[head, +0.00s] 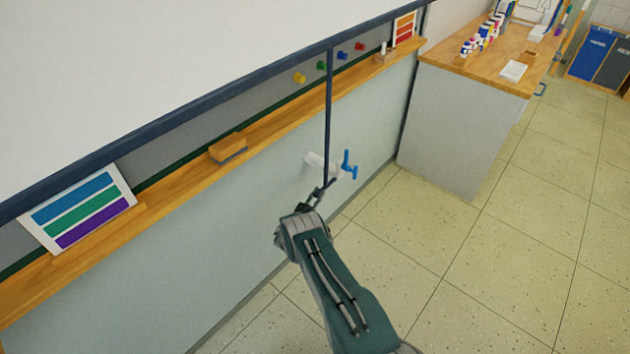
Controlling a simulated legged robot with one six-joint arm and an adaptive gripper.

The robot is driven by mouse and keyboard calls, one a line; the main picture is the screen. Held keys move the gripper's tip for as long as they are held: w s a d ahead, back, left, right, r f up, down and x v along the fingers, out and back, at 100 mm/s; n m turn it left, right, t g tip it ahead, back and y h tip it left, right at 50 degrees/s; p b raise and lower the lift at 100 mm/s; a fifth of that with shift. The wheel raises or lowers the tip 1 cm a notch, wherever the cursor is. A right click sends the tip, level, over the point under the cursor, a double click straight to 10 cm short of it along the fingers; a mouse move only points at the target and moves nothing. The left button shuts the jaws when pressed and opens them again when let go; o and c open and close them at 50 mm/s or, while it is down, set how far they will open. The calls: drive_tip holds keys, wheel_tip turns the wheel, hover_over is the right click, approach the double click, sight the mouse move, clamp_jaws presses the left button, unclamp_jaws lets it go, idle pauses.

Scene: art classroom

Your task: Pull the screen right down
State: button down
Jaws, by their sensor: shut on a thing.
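The white screen (180,50) fills the upper left of the head view, partly lowered over the board. A dark blue bar (190,112) runs along its bottom edge. A thin dark blue pull cord (328,115) hangs from the bar near its right part. My gripper (320,193) is at the lower end of the cord, below the wooden ledge, and is shut on it. The cord looks straight and nearly vertical. The exact grip is small and partly hidden by my gripper.
A wooden ledge (285,120) carries an eraser (229,148) and a striped card (82,208). Coloured magnets (300,78) are on the board. A blue hook-like fitting (349,164) is on the wall close to my gripper. A wood-topped counter (470,72) stands right; the floor between is clear.

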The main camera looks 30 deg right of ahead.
drive_tip(key=shift+w+a+f, duration=0.1)
drive_tip(key=shift+w+f, duration=0.05)
drive_tip(key=shift+f, duration=0.2)
drive_tip(key=c, duration=0.6)
unclamp_jaws()
drive_tip(key=shift+f, duration=0.15)
drive_tip(key=v, duration=1.2)
